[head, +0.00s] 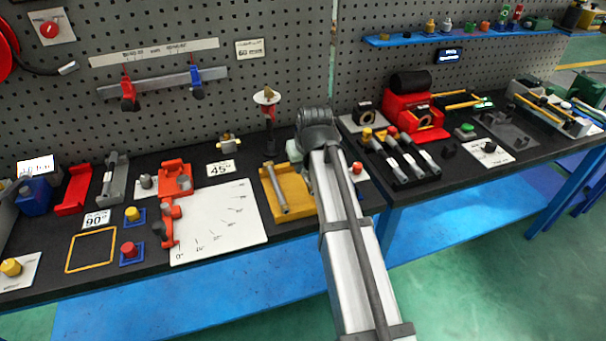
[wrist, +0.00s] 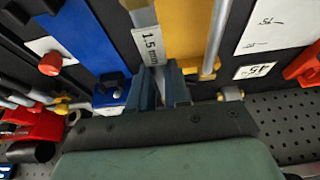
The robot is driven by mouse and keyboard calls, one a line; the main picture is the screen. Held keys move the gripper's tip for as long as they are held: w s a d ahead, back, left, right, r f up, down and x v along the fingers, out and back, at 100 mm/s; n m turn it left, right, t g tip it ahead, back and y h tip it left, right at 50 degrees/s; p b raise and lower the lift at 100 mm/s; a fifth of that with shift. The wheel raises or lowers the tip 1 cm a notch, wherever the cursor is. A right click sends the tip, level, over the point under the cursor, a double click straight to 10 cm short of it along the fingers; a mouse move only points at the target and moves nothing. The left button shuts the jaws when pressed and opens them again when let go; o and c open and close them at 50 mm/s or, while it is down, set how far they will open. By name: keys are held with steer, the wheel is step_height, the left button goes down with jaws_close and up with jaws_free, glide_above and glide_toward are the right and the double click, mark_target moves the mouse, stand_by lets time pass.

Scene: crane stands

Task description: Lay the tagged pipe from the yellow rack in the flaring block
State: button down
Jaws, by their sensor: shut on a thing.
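In the wrist view my gripper (wrist: 165,90) is shut on the tagged pipe, whose white "1.5 mm" tag (wrist: 150,45) shows just beyond the fingers. The metal pipe (wrist: 140,14) runs away from the jaws beside the yellow rack (wrist: 182,35). A second, untagged-looking pipe (wrist: 216,40) lies along the rack. In the head view the yellow rack (head: 298,190) stands mid-bench with one pipe (head: 275,187) on it. My arm hides the fingers and the held pipe there. I cannot tell for sure which fixture is the flaring block; a blue block (wrist: 110,92) stands left of my fingers.
A red knob (wrist: 50,63) on a white plate lies left in the wrist view. A white angle board (head: 220,222) lies left of the rack. A red machine (head: 410,112) and several handled tools (head: 400,155) stand to the right. The pegboard (head: 200,130) rises behind.

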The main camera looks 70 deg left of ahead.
step_height(320, 180, up, 5)
steer(key=shift+f, duration=0.1)
steer(key=w+a, duration=0.1)
steer(key=w, duration=1)
steer(key=shift+w, duration=0.25)
steer(key=shift+f, duration=0.1)
steer(key=shift+f, duration=0.1)
steer(key=shift+f, duration=4.15)
